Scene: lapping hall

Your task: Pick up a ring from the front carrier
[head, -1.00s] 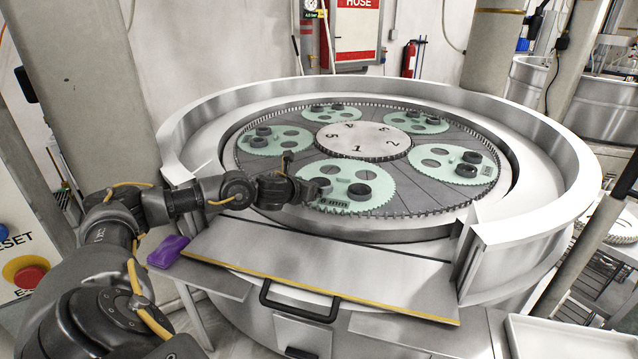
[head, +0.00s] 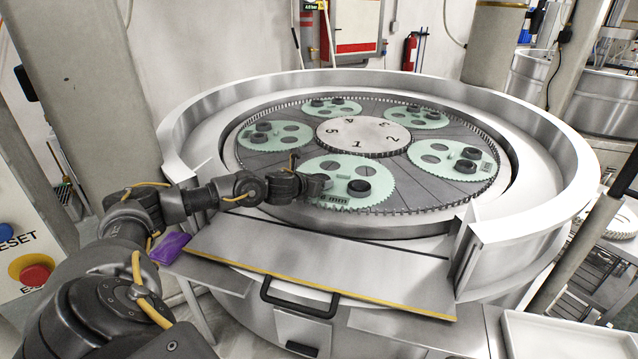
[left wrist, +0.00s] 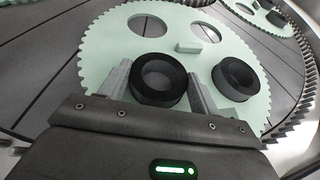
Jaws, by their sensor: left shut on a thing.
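The front carrier (head: 378,195) is a mint-green toothed disc with round holes, lying nearest me on the dark lapping plate. My left gripper (head: 322,184) reaches over its left side. In the left wrist view, the left gripper (left wrist: 160,88) is shut on a dark ring (left wrist: 138,82), one finger on each side. The ring is low over the carrier (left wrist: 98,48); I cannot tell whether it touches it. A second dark ring (head: 359,187) lies on the carrier just right of the gripper, and also shows in the left wrist view (left wrist: 238,80). My right gripper is out of view.
Several other green carriers with dark rings, such as the right one (head: 425,150), surround the numbered hub (head: 362,134). A high metal rim (head: 565,150) encloses the plate. A flat metal shelf (head: 315,255) lies in front, with a purple cloth (head: 170,248) to its left.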

